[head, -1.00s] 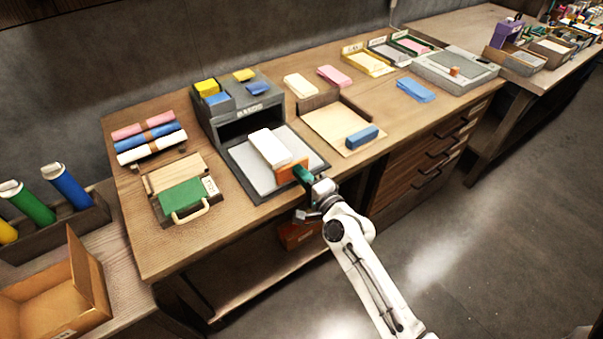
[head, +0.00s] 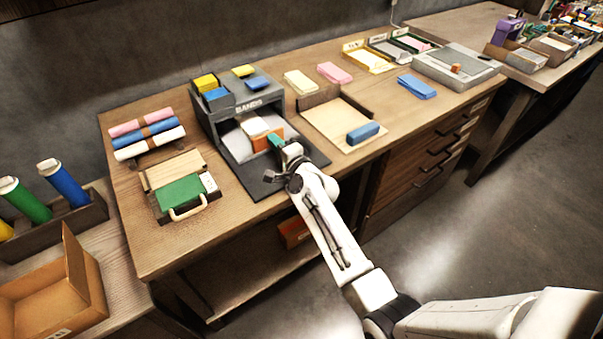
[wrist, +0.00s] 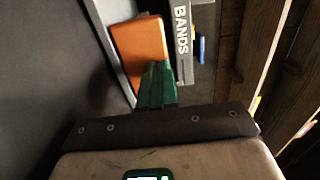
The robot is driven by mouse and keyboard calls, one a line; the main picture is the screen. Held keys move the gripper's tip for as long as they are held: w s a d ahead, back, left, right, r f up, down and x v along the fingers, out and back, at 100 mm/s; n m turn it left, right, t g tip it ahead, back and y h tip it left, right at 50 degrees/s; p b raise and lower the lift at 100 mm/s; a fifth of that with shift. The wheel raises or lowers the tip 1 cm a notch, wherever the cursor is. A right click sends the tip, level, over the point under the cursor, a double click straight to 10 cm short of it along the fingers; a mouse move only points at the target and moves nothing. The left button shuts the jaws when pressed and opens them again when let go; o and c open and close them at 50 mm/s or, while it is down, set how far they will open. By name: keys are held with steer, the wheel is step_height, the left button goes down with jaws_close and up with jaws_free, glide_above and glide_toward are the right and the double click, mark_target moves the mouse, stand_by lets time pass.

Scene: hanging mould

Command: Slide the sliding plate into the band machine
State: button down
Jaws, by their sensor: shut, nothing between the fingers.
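The band machine (head: 247,108) is a dark grey box marked BANDS, with an open front and a dark base (head: 253,187) reaching toward me. The light grey sliding plate (head: 236,147) lies on this base, its far part under the machine's hood. A white stack (head: 254,126) and an upright orange piece (head: 262,141) are on the plate. My gripper (head: 277,143) is shut and empty, its green fingertips at the near face of the orange piece. The wrist view shows the orange piece (wrist: 141,52) beside the green fingers (wrist: 157,86); contact is not certain.
A green-topped box with a handle (head: 183,198) stands left of the base. A wooden tray (head: 325,122) with a blue block (head: 363,132) stands to the right. Yellow and blue pads sit on top of the machine. The near part of the base is bare.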

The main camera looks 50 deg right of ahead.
mark_target(263, 129)
steer(key=b+x, duration=0.2)
steer(key=x, duration=0.4)
steer(key=shift+w+f, duration=0.1)
steer(key=shift+f, duration=0.1)
steer(key=shift+w+r, duration=0.2)
steer(key=shift+r, duration=0.1)
steer(key=shift+r, duration=0.1)
